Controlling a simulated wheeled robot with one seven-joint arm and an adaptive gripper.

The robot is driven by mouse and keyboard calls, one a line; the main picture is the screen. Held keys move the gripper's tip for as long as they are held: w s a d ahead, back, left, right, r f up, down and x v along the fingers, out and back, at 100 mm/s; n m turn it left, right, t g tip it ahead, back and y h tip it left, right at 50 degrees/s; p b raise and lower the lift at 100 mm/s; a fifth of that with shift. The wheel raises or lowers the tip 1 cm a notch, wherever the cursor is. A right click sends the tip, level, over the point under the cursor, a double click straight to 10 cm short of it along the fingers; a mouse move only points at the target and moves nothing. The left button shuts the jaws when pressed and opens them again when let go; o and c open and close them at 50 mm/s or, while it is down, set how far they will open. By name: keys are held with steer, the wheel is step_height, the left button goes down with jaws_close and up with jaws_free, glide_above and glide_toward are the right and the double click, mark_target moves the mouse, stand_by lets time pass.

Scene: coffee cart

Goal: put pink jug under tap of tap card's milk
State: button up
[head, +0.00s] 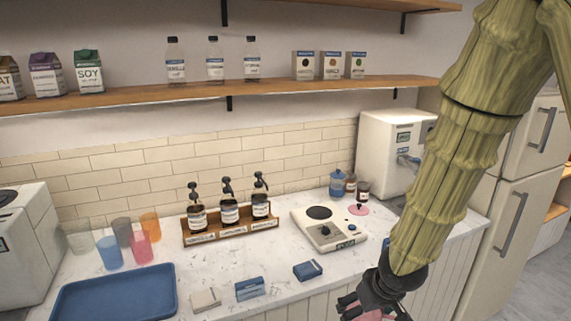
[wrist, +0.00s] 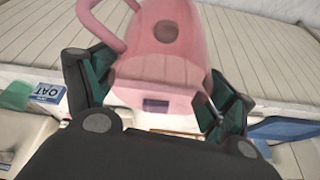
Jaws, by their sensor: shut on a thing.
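The pink jug (wrist: 165,45) fills the upper middle of the wrist view, with its handle at the left. My gripper (wrist: 155,95) is shut on it, one finger on each side. In the head view my gripper (head: 375,298) is at the bottom edge, low in front of the counter, and only a sliver of pink shows below it. A white machine (head: 385,150) with a blue-grey tap (head: 408,160) stands at the back right of the counter, partly behind my arm. A blue and white card reading OAT (wrist: 47,93) shows upside down at the left of the wrist view.
A white scale (head: 328,229) stands mid-counter, with a pink disc (head: 358,209), small jars (head: 350,184) and a blue container (head: 337,183) behind it. Syrup bottles (head: 229,210), coloured cups (head: 140,247), a blue tray (head: 115,292) and small boxes (head: 308,270) occupy the left and front.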

steer(key=w+f+m+h, duration=0.1)
steer(key=w+f+m, duration=0.1)
steer(key=w+f, duration=0.55)
steer(key=s+f, duration=0.7)
steer(key=f, duration=0.2)
steer(key=shift+s+a+f+m, duration=0.25)
steer(key=shift+s+f+m, duration=0.05)
steer(key=shift+s+f, duration=0.05)
steer(key=shift+a, duration=0.1)
